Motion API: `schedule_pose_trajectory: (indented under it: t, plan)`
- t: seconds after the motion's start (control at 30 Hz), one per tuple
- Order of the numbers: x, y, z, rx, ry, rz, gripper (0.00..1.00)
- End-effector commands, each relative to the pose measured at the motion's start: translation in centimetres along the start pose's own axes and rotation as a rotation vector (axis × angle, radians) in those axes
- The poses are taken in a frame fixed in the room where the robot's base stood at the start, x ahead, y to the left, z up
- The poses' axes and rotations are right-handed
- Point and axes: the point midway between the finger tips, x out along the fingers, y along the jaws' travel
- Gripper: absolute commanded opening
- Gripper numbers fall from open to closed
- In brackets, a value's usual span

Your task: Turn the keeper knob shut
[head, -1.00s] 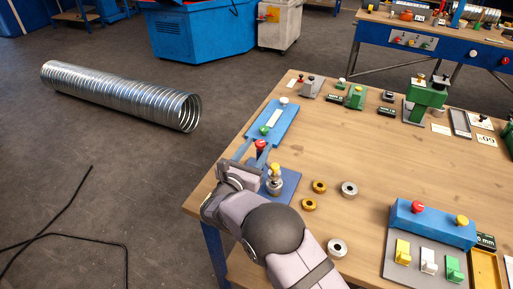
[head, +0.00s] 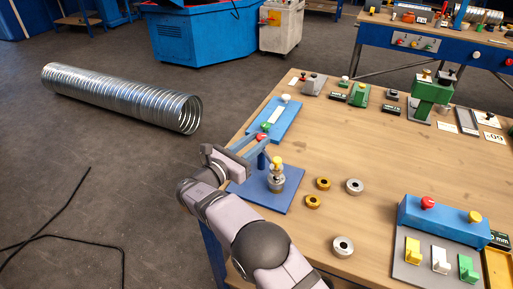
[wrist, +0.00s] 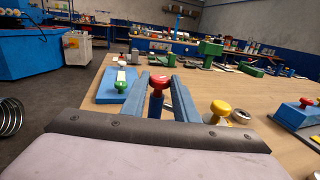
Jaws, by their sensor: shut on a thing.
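The red knob (head: 262,137), which I take for the keeper knob, tops a blue post (head: 262,160) on a blue base plate (head: 288,200). My gripper (head: 258,145) reaches in from the left, its two blue fingers level around the knob. In the wrist view my gripper (wrist: 160,82) has the red knob (wrist: 158,79) between its fingertips, shut on it. A yellow knob (head: 276,161) on a metal fitting (head: 276,181) stands just right of the post, apart from the fingers. The knob's underside is partly hidden by the fingers.
A blue plate with a green knob (head: 273,119) lies just behind. Brass rings (head: 323,184) and steel rings (head: 354,186) lie to the right. A blue box with red and yellow buttons (head: 438,220) stands at the front right. The wooden bench (head: 365,150) is clear between them.

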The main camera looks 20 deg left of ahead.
Motion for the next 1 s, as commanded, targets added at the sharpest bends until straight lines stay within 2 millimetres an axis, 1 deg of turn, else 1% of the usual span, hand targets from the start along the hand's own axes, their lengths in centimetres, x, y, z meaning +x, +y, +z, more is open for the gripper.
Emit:
schedule_pose_trajectory:
  t: [0.23,0.5,0.97,1.0]
  plan:
    - [0.13,0.58,0.35,0.008,-0.011,-0.058,0.05]
    - [0.06,0.59,0.44,0.009,-0.006,-0.113,0.05]
    - [-0.03,0.47,0.58,0.008,0.0,-0.131,0.05]
    - [-0.03,0.47,0.58,0.008,0.0,-0.131,0.29]
